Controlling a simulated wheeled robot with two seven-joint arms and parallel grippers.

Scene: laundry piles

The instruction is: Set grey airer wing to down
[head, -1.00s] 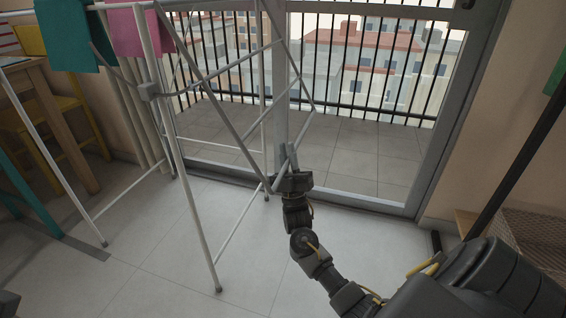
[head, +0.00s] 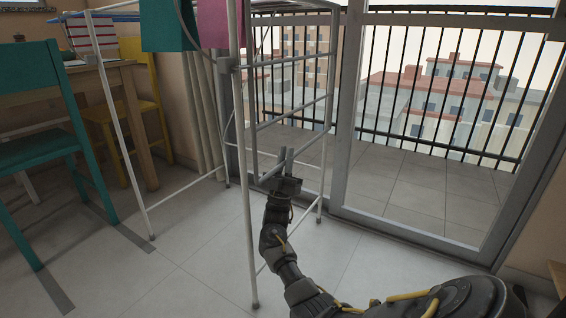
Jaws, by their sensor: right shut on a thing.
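The grey airer (head: 245,215) stands in front of the glass balcony door, with a teal cloth (head: 166,25) and a pink cloth (head: 213,22) over its top. Its wing (head: 252,105) hangs close to vertical along the near right side, with its cross bars one below another. My right gripper (head: 287,163) is at the lower part of the wing and is shut on it. The exact grip is small and partly hidden by the gripper body. My left gripper is out of view.
A teal chair (head: 45,145), a wooden table (head: 118,77) and a yellow chair (head: 150,100) stand at the left. The balcony door frame (head: 400,229) is close behind the airer. The tiled floor (head: 185,275) in front is clear.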

